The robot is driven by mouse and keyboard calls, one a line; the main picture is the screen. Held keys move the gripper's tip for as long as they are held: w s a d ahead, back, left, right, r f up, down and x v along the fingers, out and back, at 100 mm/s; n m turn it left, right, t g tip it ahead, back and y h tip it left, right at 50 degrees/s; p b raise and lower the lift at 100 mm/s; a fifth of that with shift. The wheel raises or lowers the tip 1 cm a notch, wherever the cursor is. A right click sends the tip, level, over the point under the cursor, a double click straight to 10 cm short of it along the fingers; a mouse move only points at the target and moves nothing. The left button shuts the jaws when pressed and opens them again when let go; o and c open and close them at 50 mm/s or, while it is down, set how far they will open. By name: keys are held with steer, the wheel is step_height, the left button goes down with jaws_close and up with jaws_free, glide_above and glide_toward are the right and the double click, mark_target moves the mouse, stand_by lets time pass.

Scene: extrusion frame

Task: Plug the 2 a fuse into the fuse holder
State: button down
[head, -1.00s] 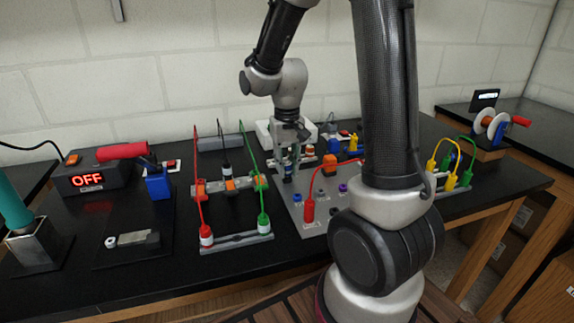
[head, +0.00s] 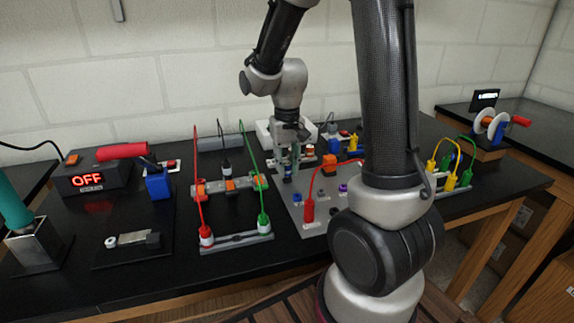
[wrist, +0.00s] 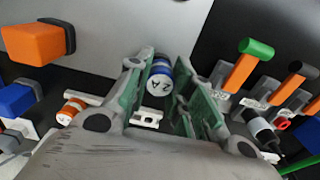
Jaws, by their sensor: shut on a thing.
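The 2 A fuse (wrist: 160,80) is a blue and white cylinder with "2 A" on its end, seen between the green-padded fingers in the wrist view. My gripper (wrist: 160,88) is shut on it. In the head view my gripper (head: 289,168) points down over the back left part of the grey panel (head: 283,207), low and close to its surface. The fuse is small and partly hidden by the fingers there. I cannot clearly make out the fuse holder or tell whether the fuse touches it. A white slotted piece (wrist: 147,117) shows just below the fuse in the wrist view.
A red lead (head: 308,208) arches over the panel, right of my gripper. An orange-banded fuse (wrist: 72,110) sits on a white mount to the left in the wrist view. A fixture with red and green leads (head: 236,240) stands left of the panel.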

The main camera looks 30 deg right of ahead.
steer(key=shift+f, duration=0.45)
steer(key=c, duration=1.2)
jaws_free()
step_height(320, 180, up, 12)
